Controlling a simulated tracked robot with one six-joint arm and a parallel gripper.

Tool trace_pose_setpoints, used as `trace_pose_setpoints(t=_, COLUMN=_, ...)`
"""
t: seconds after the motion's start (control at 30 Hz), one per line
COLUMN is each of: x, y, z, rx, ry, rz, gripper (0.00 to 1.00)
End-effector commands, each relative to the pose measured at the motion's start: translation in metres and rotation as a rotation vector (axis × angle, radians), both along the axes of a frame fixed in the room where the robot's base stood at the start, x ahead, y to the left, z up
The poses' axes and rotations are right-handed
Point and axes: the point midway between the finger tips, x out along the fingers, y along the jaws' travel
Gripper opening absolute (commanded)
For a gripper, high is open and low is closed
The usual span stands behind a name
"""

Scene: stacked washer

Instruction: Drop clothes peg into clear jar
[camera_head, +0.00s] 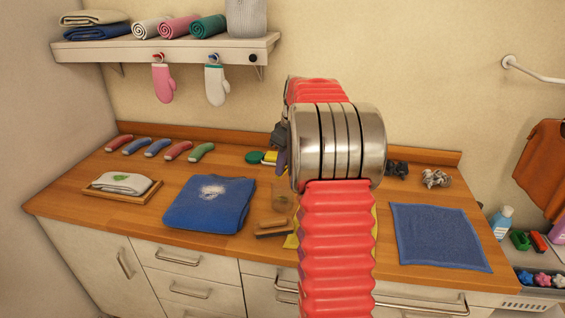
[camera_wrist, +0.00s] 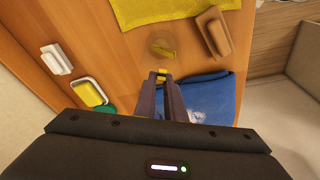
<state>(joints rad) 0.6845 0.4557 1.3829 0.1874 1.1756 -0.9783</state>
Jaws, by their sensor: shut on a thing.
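My gripper (camera_wrist: 161,80) is shut on a small yellow clothes peg (camera_wrist: 161,73), held at the tips of its dark fingers. The clear jar (camera_wrist: 154,43) shows in the wrist view as a round, see-through outline just beyond the fingertips. A yellow strip shows within that outline; I cannot tell what it is. In the head view the jar (camera_head: 283,197) stands on the counter right of the blue folded garment. My gripper (camera_head: 281,160) is partly hidden behind my arm there, above and behind the jar, and the peg cannot be made out.
A wooden brush (camera_wrist: 213,32) lies close beside the jar. A yellow cloth (camera_wrist: 180,9) and the blue garment (camera_wrist: 215,93) flank it. A dish with a yellow sponge (camera_wrist: 88,92) and a green round item (camera_wrist: 108,111) are near the wall side. Bare counter (camera_wrist: 125,62) lies between.

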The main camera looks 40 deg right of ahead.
Motion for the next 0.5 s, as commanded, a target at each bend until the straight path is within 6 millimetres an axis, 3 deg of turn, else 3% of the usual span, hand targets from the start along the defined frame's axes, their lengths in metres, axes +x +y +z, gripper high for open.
trace_pose_setpoints(t=0.17, x=0.0001, y=0.0000, z=-0.0002, rx=0.000, ry=0.000, rz=0.000, gripper=0.00)
trace_pose_setpoints(t=0.2, x=0.0001, y=0.0000, z=-0.0001, rx=0.000, ry=0.000, rz=0.000, gripper=0.10)
trace_pose_setpoints(t=0.5, x=0.0001, y=0.0000, z=0.0000, rx=0.000, ry=0.000, rz=0.000, gripper=0.31)
